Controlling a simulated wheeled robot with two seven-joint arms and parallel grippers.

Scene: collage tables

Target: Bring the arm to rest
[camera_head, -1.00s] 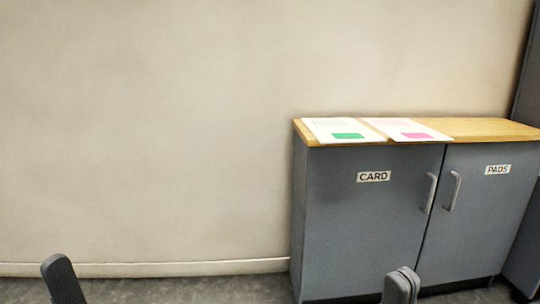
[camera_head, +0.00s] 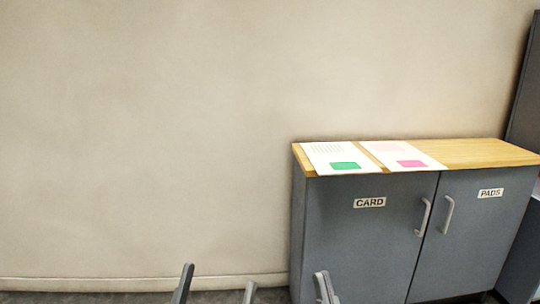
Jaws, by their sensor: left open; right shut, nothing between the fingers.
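My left gripper (camera_head: 216,284) shows at the bottom edge of the head view, left of the cabinet. Its two grey fingers stand apart with nothing seen between them. My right gripper (camera_head: 325,287) shows at the bottom edge, in front of the lower left of the cabinet in the picture. Its fingers are together and hold nothing. Both arms are hidden below the picture edge.
A grey cabinet (camera_head: 328,257) with a wooden top (camera_head: 480,152) and doors labelled CARD and PADS stands at the right against a bare wall (camera_head: 140,130). A sheet with a green patch (camera_head: 326,150) and one with a pink patch (camera_head: 385,149) lie on top.

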